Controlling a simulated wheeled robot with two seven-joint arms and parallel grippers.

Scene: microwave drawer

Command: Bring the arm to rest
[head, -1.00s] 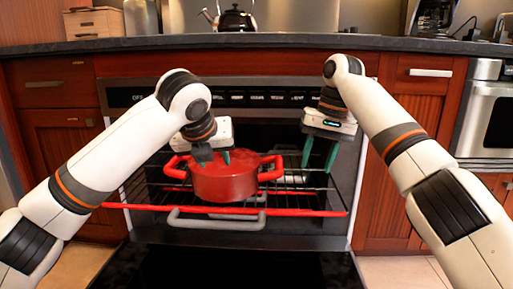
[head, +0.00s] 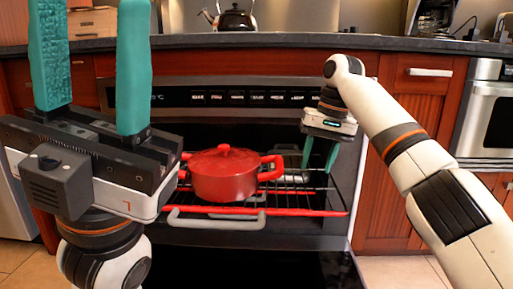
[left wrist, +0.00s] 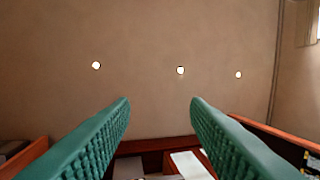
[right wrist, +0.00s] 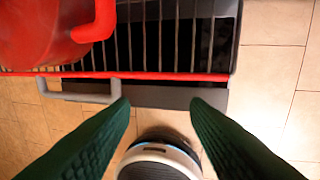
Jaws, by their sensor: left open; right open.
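My left gripper (head: 100,70) is close to the head camera at the left, pointing up, with its green fingers spread and nothing between them. The left wrist view shows its open fingers (left wrist: 160,110) against the ceiling. My right gripper (head: 320,155) points down over the right side of the oven rack, its fingers apart and empty. In the right wrist view, its fingers (right wrist: 160,110) frame the rack's front edge and floor. A red lidded pot (head: 222,175) stands upright on the rack, left of the right gripper and apart from it.
The oven rack (head: 300,200) with a red front bar is pulled out. A grey handle (head: 215,220) lies just in front of it. A kettle (head: 235,18) stands on the counter (head: 300,44) behind. Open floor (head: 390,272) shows at the lower right.

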